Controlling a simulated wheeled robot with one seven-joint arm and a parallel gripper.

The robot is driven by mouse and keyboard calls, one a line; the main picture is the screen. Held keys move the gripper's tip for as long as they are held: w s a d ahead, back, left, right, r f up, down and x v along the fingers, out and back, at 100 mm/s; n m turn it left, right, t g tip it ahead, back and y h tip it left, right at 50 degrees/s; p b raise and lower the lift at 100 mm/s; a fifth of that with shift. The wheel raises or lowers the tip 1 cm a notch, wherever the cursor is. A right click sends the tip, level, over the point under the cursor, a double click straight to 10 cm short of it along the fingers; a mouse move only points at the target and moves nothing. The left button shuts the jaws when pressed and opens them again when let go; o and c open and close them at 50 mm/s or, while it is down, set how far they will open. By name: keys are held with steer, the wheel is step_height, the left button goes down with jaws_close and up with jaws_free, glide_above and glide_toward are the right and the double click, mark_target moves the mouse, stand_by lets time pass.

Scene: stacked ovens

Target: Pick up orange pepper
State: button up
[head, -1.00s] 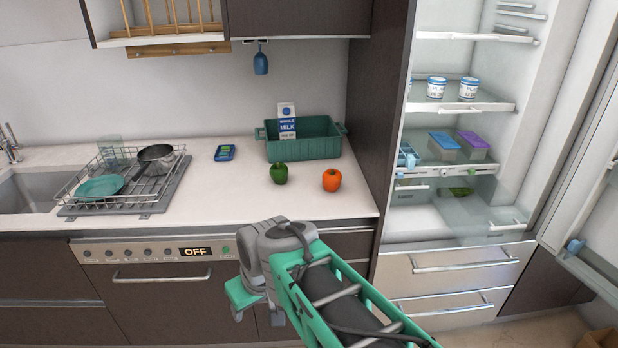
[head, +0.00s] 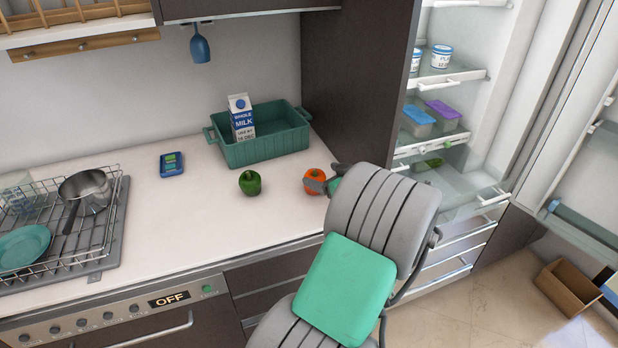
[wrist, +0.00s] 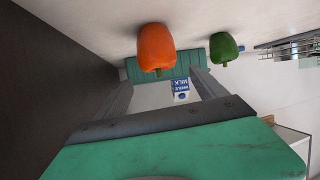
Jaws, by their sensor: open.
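The orange pepper (head: 314,174) stands on the white counter near its right end, partly covered by a gripper finger in the head view. It also shows in the wrist view (wrist: 155,48), just past the fingertips and toward the picture's top. My gripper (head: 326,182) is at the pepper's right side with its fingers apart. In the wrist view my gripper (wrist: 162,76) is open, with nothing held between the fingers. Whether a finger touches the pepper I cannot tell.
A green pepper (head: 250,183) stands left of the orange one. Behind them is a green crate (head: 265,150) with a milk carton (head: 242,120). A dark cabinet panel (head: 355,80) and open fridge (head: 455,100) are to the right. A dish rack (head: 105,225) is at left.

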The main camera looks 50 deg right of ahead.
mark_target(315, 173)
steer(key=p+x, duration=0.1)
steer(key=x, duration=0.4)
steer(key=shift+w+d+f, duration=0.1)
steer(key=shift+w+f, duration=0.05)
steer(key=shift+f, duration=0.05)
steer(key=shift+c, duration=0.3)
steer(key=c, duration=1.3)
